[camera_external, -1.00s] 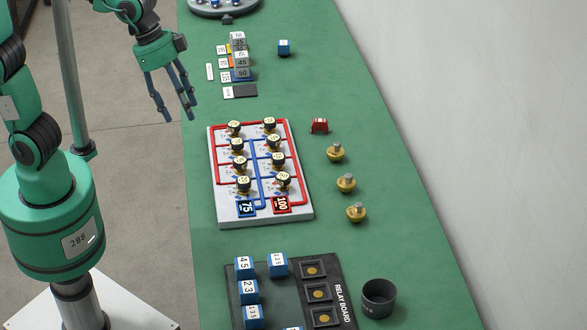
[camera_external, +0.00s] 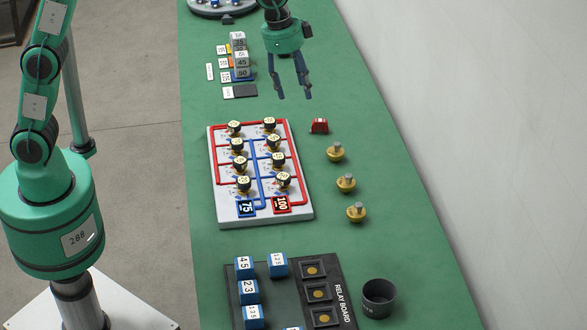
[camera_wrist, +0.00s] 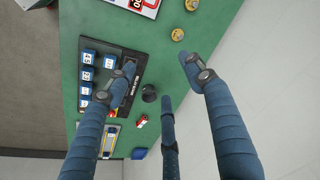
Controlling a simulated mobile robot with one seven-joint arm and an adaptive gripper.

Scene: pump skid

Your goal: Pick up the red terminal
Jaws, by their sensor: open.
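The red terminal (camera_external: 319,126) is a small red block on the green bench, just right of the white pump board's upper right corner in the external view. I cannot make it out in the wrist view. My gripper (camera_external: 294,96) hangs with its fingers pointing down, above the bench and up-left of the red terminal in the picture. Its fingers are spread and empty, apart from the terminal. In the wrist view my gripper (camera_wrist: 158,75) shows its blue fingers spread over the bench, with nothing between them held.
The pump board (camera_external: 222,208) carries several black-topped knobs. Brass fittings (camera_external: 346,183) stand right of it. A relay board (camera_external: 285,270) with blue blocks and a dark cup (camera_external: 379,298) are nearer the camera. Stacked number blocks (camera_external: 241,62) stand left of my gripper.

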